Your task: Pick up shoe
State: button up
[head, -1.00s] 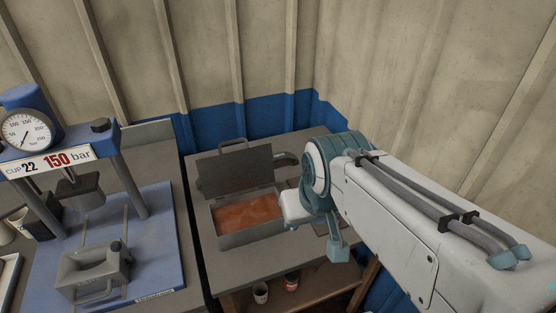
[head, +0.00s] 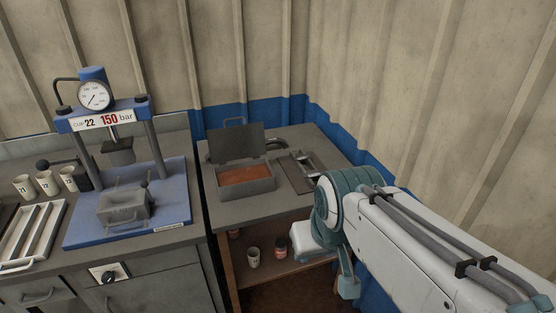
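A dark curved piece that may be a brake shoe (head: 277,146) lies at the back of the right-hand table, just right of the box's raised lid. It is small here, so I cannot be sure what it is. A flat dark plate or tray (head: 300,172) with a light bar-like part on it lies in front of that piece. My gripper end (head: 314,245) is at the lower right, in front of the table in the picture. Its fingers cannot be made out, and no held shoe shows.
An open metal box (head: 247,189) with reddish-brown filling stands on the table (head: 240,211). A blue press (head: 168,208) with a gauge stands on the left bench. White cups (head: 45,183) and a white tray (head: 32,232) are further left. Small containers (head: 253,257) sit on the lower shelf.

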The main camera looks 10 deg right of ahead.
aim_at(270, 141)
jog(key=k, duration=0.6)
jog(key=z, duration=0.45)
jog(key=i, duration=2.15)
jog(key=u, duration=1.2)
